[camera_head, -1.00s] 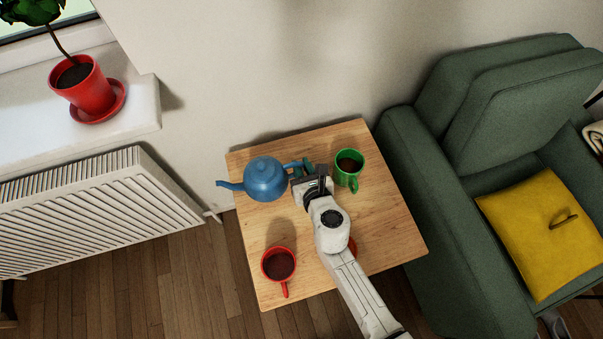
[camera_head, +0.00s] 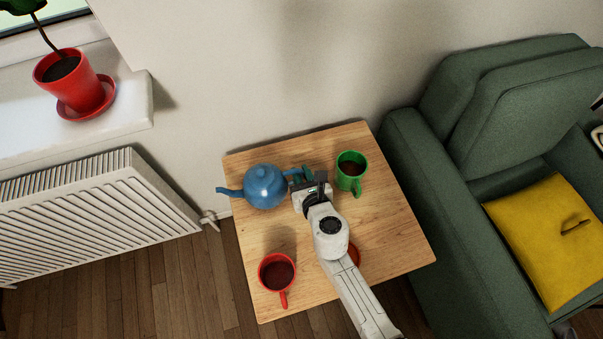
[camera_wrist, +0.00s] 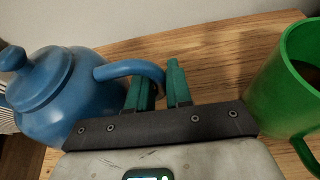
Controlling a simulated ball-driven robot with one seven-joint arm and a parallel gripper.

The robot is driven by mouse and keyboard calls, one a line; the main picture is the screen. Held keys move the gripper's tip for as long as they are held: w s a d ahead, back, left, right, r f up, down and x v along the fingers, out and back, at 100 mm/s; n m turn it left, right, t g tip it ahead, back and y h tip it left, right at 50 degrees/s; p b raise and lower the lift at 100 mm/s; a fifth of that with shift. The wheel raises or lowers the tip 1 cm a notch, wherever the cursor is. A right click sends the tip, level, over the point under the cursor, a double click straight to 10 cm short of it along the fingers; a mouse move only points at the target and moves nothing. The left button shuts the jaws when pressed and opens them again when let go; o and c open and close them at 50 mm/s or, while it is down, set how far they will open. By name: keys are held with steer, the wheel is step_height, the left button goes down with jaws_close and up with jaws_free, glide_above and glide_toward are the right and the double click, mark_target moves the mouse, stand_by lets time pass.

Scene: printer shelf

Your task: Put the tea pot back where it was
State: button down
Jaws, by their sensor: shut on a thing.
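The blue tea pot (camera_head: 265,187) is over the back left part of the wooden table (camera_head: 392,240), with its spout to the left. My gripper (camera_head: 304,178) is shut on its handle, on the pot's right side. In the wrist view the pot (camera_wrist: 55,95) is at the left, upright or nearly so, and its handle runs between my green fingertips (camera_wrist: 160,82). A shadow lies on the table in front of the pot; I cannot tell for sure whether its base touches the wood.
A green cup (camera_head: 351,178) with dark drink stands close right of my gripper. A red cup (camera_head: 277,272) stands at the front left. An orange-red thing (camera_head: 354,253) is partly hidden under my arm. A wall, a radiator (camera_head: 110,215) and a green armchair (camera_head: 425,200) border the table.

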steer(key=c, duration=1)
jaws_free()
steer(key=shift+c, duration=0.2)
steer(key=shift+r, duration=0.1)
steer(key=shift+s+r+p, duration=0.15)
steer(key=shift+s+p, duration=0.15)
steer(key=shift+p, duration=0.1)
steer(key=p+v, duration=0.3)
steer(key=v, duration=0.8)
steer(key=shift+s, duration=0.2)
steer(key=shift+d, duration=0.15)
